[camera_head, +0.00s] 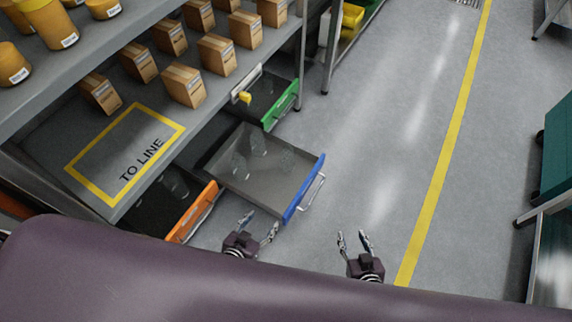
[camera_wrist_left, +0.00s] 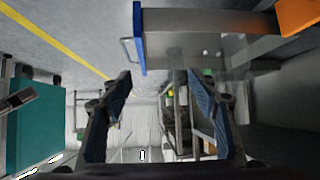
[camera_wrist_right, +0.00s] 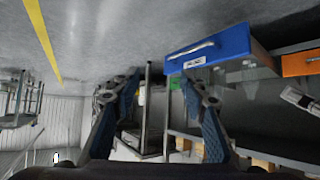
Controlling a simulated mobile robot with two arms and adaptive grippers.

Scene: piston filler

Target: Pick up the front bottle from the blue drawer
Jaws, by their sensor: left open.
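The blue drawer (camera_head: 303,190) is pulled out below the shelf, its blue front and handle facing right. My left gripper (camera_head: 262,223) is open and empty, just below the drawer's near front corner in the picture. In the left wrist view the blue front (camera_wrist_left: 139,38) is beyond the fingers. My right gripper (camera_head: 354,238) is open and empty over the floor, right of the drawer. In the right wrist view the drawer front (camera_wrist_right: 210,48) is ahead.
An orange-fronted drawer (camera_head: 194,212) is open on the near side and a green-fronted drawer (camera_head: 281,104) on the far side. Cardboard boxes (camera_head: 185,86) stand on the shelf above. Open floor with a yellow line (camera_head: 447,145) lies to the right.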

